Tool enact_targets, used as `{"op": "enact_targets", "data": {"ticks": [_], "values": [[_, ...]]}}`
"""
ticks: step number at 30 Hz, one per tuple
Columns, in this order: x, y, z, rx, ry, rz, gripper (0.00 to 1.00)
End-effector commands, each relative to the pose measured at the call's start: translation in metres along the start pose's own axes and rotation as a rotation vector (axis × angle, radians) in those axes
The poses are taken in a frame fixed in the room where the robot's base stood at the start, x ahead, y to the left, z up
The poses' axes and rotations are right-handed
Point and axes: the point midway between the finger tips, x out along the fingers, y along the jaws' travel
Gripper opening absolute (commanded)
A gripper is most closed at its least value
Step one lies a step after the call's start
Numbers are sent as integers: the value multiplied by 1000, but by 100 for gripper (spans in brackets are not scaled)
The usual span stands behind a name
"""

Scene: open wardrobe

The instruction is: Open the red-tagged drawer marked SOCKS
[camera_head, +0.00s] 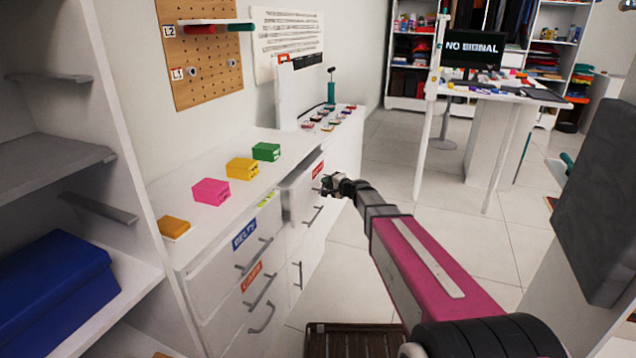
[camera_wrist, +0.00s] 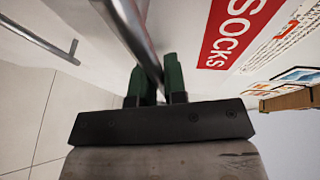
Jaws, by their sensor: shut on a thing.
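The drawer with the red SOCKS tag (camera_wrist: 235,32) is in the upper right of the wrist view. In the head view its red tag (camera_head: 318,170) shows on a white drawer front at the middle, which appears to stand out from the cabinet front. The drawer's metal bar handle (camera_wrist: 130,32) runs between the green fingertips of my gripper (camera_wrist: 155,82). My gripper is shut on this handle. In the head view my gripper (camera_head: 330,186) is at the drawer front, and it partly hides the handle.
Left of it are drawers with a blue BELTS tag (camera_head: 244,234) and an orange tag (camera_head: 251,276). Small colored boxes (camera_head: 240,168) stand on the cabinet top. A brown slatted crate (camera_head: 350,341) is on the floor below my arm. Tiled floor (camera_head: 385,150) is open behind the arm.

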Motion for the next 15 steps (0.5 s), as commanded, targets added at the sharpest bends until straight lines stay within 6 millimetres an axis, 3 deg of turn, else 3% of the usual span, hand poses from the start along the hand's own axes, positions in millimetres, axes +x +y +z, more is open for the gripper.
{"op": "enact_targets", "data": {"ticks": [6,15], "values": [[-67,14,-25,1,5,3,0],[-147,32,-59,1,4,2,0]]}}
